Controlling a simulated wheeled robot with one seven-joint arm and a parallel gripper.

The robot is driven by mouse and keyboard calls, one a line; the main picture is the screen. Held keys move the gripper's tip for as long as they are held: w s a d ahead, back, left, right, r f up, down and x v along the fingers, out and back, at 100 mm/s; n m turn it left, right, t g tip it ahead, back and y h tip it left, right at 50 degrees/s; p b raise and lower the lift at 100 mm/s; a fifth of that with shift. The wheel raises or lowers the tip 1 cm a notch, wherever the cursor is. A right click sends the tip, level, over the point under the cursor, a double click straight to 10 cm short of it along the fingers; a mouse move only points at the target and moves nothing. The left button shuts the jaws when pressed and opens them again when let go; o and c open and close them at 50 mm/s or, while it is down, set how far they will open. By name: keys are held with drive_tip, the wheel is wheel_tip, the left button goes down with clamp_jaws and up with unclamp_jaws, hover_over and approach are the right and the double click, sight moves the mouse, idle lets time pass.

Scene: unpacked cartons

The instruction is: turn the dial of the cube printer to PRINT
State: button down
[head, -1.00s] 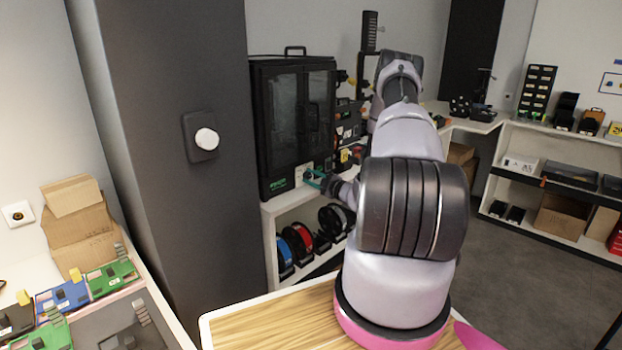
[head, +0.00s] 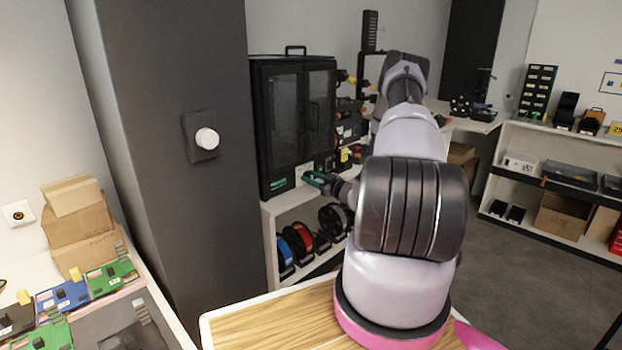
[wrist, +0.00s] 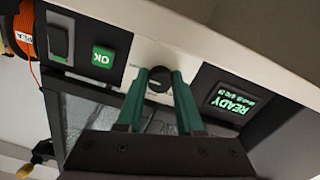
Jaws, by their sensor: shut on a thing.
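The cube printer (head: 287,120) is a black cabinet with two dark glass doors, standing on a white shelf unit in the head view. In the wrist view its front panel is seen upside down. The dark round dial (wrist: 158,82) sits on a pale plate between a green OK button (wrist: 103,57) and a screen (wrist: 238,97) that reads READY. My gripper (wrist: 160,76) has green fingers, one on each side of the dial, and is shut on it. In the head view my gripper (head: 312,178) is at the printer's lower front. The dial's markings are too small to read.
A black switch (wrist: 58,41) is beside the OK button. Several filament spools (head: 302,241) stand on the shelf below the printer. A dark column (head: 180,120) with a white knob (head: 207,138) stands left of the printer. Open floor (head: 500,250) lies to the right.

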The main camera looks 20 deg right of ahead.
drive_tip(key=shift+s+f, duration=0.1)
idle(0.4)
drive_tip(key=c, duration=0.5)
unclamp_jaws()
drive_tip(key=shift+c, duration=0.2)
drive_tip(key=v, duration=1)
drive_tip(key=shift+s, duration=0.35)
drive_tip(key=shift+d, duration=0.15)
